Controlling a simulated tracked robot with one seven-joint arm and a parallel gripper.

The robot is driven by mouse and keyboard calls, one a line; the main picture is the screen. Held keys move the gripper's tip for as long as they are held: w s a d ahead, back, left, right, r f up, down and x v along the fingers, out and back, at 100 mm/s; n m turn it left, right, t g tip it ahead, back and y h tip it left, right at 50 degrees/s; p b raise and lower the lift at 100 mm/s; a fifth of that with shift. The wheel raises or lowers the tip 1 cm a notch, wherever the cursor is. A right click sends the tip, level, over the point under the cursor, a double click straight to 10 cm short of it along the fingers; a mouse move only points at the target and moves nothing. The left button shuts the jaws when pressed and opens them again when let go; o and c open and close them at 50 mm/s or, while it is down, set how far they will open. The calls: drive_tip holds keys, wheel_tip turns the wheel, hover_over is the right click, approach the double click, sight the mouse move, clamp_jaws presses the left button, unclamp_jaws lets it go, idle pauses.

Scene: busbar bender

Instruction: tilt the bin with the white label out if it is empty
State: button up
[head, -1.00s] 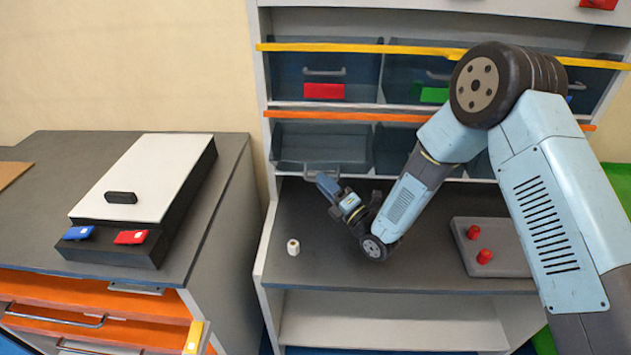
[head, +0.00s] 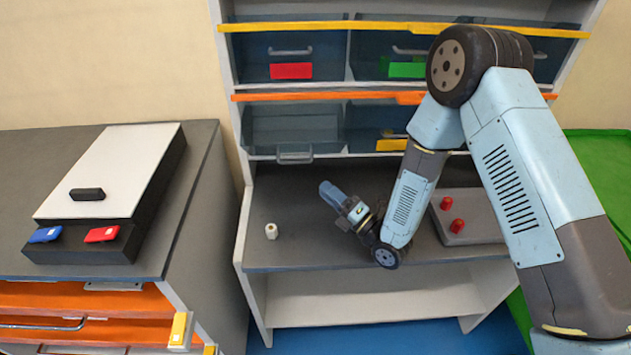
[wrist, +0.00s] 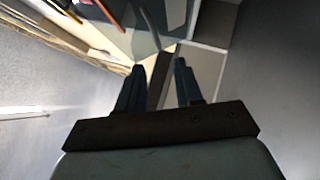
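In the head view, the left bin (head: 291,128) of the lower row leans out from the rack. Its handle (head: 295,158) hangs at its lower front edge. I see nothing inside it, but its floor is only partly visible. No white label shows on any bin; the front of the leaning bin is turned too far down to read. My gripper (head: 326,189) is below and right of that handle, apart from it, above the grey worktop. In the wrist view my gripper (wrist: 158,67) has its two fingers apart with nothing between them.
Bins with red (head: 291,71), green (head: 406,70) and yellow labels (head: 391,144) sit in the rack. A small white piece (head: 271,231) stands on the worktop, left of my gripper. A grey block with red knobs (head: 458,226) is at right. A white-topped box (head: 112,172) is on the left bench.

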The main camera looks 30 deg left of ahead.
drive_tip(key=shift+v, duration=1.3)
